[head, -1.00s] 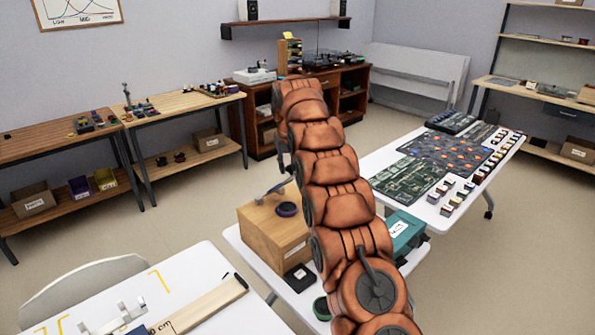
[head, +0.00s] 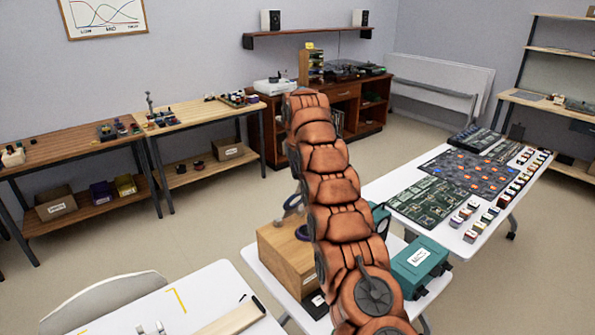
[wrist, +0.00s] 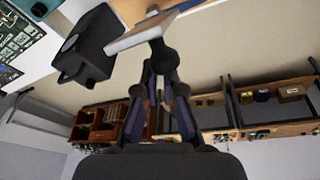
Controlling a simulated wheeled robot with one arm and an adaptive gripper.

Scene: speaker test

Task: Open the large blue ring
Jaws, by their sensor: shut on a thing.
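My gripper (head: 293,203) shows small and partly hidden behind my arm, just above the box. In the wrist view my gripper (wrist: 161,56) has its fingers drawn together, with a pale slab (wrist: 150,32) right at or behind the tips. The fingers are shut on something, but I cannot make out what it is. I cannot make out the ring in the wrist view.
The box stands on a white table (head: 254,262), with a teal case (head: 417,268) to the right. A dark box (wrist: 85,48) is left of my gripper in the wrist view. A table with circuit boards (head: 430,203) is at right. Open floor lies behind.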

